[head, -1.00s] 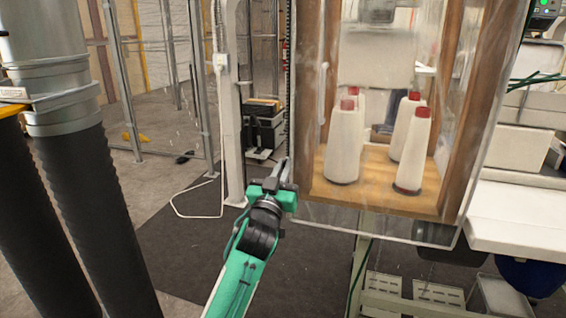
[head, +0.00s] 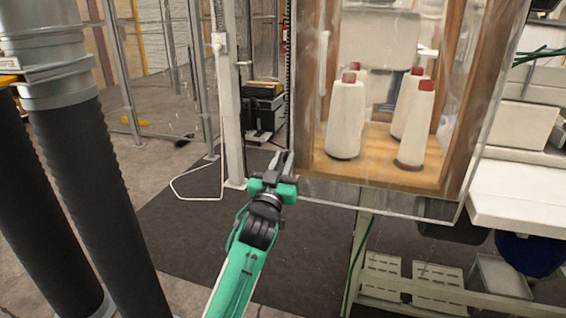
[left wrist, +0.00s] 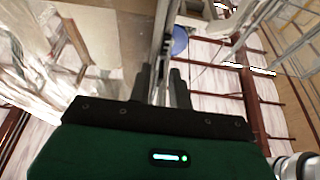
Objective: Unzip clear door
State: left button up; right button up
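The clear door (head: 390,197) is a transparent panel over a wooden cabinet at the right of the head view. A dark toothed zipper strip (head: 291,75) runs down its left edge. My left gripper (head: 284,160) is near the door's lower left corner, at the strip's lower end. In the left wrist view its two dark fingers (left wrist: 162,88) stand apart, with a thin strip (left wrist: 162,45) running down toward the gap between them. Whether they touch it, and any zipper pull, cannot be made out. My right gripper is not in view.
White thread cones with red tops (head: 346,120) stand behind the door on a wooden shelf (head: 375,172). A white post (head: 230,110) with a cable stands left of the door. Machinery with a white table (head: 515,195) is at the right. Dark floor mat (head: 180,220) lies clear below.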

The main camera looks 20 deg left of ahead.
pick_arm(q)
jog(key=shift+o, duration=0.3)
jog(key=shift+s, duration=0.1)
jog(key=v, duration=1.3)
jog(key=shift+s+f, duration=0.15)
jog(key=shift+s, duration=0.15)
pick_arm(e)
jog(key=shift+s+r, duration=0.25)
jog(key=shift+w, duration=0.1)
